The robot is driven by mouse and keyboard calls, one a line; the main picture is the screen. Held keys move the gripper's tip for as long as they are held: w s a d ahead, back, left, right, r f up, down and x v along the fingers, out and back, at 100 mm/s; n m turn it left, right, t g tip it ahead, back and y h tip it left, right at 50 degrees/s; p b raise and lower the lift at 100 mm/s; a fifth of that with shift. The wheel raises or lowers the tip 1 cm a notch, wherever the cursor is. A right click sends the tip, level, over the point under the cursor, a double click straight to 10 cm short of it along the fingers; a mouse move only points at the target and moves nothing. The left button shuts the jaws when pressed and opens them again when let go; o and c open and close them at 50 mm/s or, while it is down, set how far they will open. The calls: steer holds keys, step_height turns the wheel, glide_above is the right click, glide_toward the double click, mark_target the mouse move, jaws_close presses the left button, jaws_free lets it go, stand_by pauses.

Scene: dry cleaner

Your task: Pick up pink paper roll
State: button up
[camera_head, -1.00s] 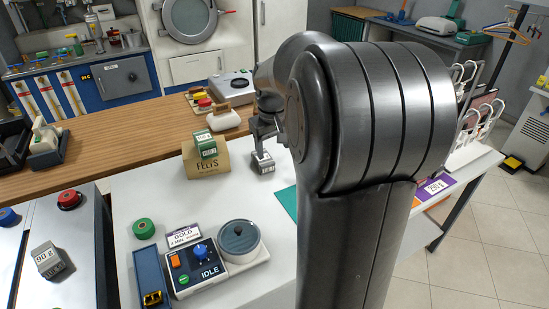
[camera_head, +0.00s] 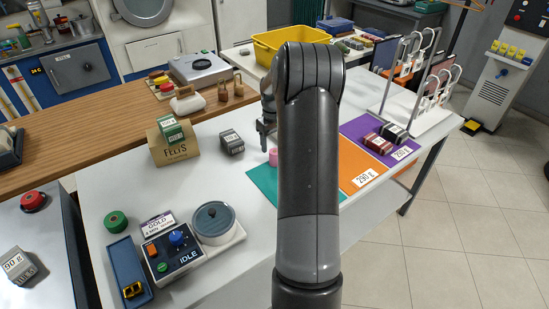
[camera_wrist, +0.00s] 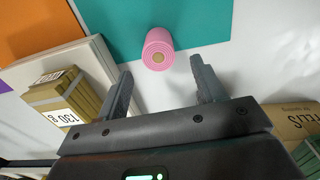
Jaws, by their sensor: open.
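The pink paper roll (camera_wrist: 158,50) lies at the edge of the teal mat (camera_wrist: 195,22) in the wrist view, its spiral end facing my gripper. In the head view a small part of the pink paper roll (camera_head: 273,157) shows beside my arm, on the teal mat (camera_head: 265,183). My gripper (camera_wrist: 163,82) is open and empty, its two fingers apart, with the roll just beyond and between the fingertips in the picture. In the head view my gripper (camera_head: 267,135) is partly hidden by my arm, close above the roll.
A grey labelled block (camera_head: 232,142) and the FELTS box (camera_head: 175,148) stand to the left. Orange (camera_head: 362,165) and purple mats lie right, with dark red and black blocks. In the wrist view a tan banded stack (camera_wrist: 62,100) sits left of the left finger.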

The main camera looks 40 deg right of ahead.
steer(key=f, duration=0.6)
steer(key=shift+s+f, duration=0.3)
steer(key=shift+f, duration=0.1)
steer(key=c, duration=1.1)
